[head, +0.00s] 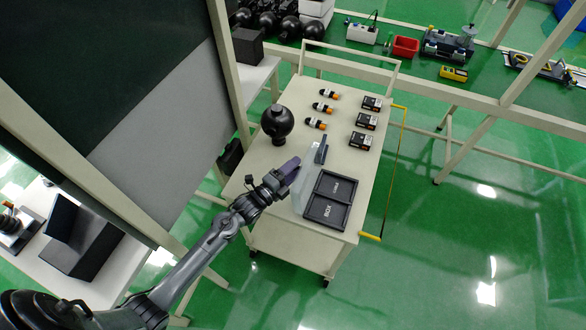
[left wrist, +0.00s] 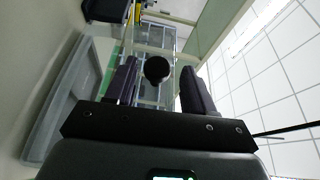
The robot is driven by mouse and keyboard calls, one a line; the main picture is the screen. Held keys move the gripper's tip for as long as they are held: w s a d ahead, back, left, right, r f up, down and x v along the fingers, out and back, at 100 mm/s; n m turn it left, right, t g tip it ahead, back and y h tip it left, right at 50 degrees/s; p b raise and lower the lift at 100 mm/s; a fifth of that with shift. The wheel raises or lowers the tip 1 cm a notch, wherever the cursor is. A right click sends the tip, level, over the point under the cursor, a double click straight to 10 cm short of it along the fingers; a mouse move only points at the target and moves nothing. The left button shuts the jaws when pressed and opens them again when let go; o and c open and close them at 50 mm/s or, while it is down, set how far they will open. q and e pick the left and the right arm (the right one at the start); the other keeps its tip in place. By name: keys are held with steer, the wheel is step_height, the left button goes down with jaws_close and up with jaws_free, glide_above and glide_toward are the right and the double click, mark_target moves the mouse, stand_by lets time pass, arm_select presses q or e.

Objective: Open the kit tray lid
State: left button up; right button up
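The black kit tray (head: 329,200) lies on the white cart, with compartments labelled "BOX" and, less legibly, "CABLE". Its translucent lid (head: 304,184) stands raised along the tray's left side, so the compartments show uncovered. My left gripper (head: 305,160) is at the lid's upper left part with its two dark fingers spread apart. In the left wrist view the fingers (left wrist: 159,78) are wide apart with nothing gripped between them. I cannot tell whether a finger touches the lid. A large grey rimmed shape at the left there may be the tray or lid. My right gripper is out of view.
A black ball-shaped gimbal camera (head: 277,122) stands on the cart (head: 343,90) behind the gripper. A yellow-edged handle or bar (head: 398,170) runs along the cart's right side.

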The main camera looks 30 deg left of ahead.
arm_select(q)
steer(key=s+a, duration=0.2)
steer(key=s, duration=0.8)
steer(key=shift+s, duration=0.35)
steer(key=shift+f, duration=0.15)
